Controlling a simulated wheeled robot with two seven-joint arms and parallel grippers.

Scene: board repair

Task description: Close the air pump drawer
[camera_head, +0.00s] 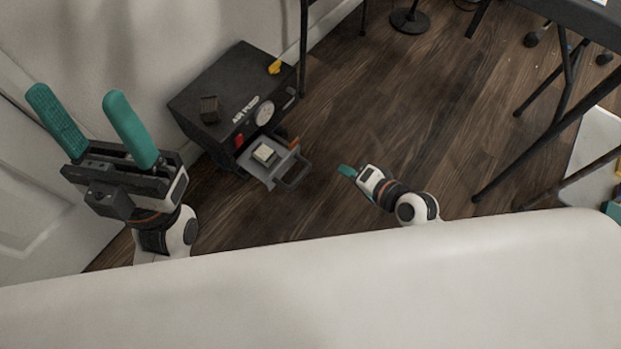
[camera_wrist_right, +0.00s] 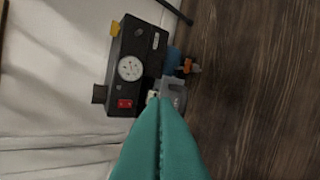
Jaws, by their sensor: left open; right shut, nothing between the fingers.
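The air pump (camera_head: 222,90) is a black box on the floor against the pale wall, with a gauge and a red switch on its front. Its grey drawer (camera_head: 286,166) is pulled out at the front and holds a small pale block (camera_head: 264,154). My right gripper (camera_head: 346,171) is shut and empty, to the right of the drawer handle (camera_head: 296,177) and apart from it. In the right wrist view the pump (camera_wrist_right: 130,72) shows beyond the shut teal fingers (camera_wrist_right: 160,105), which partly hide the drawer (camera_wrist_right: 174,92). My left gripper (camera_head: 82,112) is open and empty, left of the pump.
Black table legs (camera_head: 490,187) stand at the right, and another leg (camera_head: 303,45) stands just behind the pump. The wooden floor (camera_head: 400,110) between them is clear. A white surface, likely my own body, fills the bottom.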

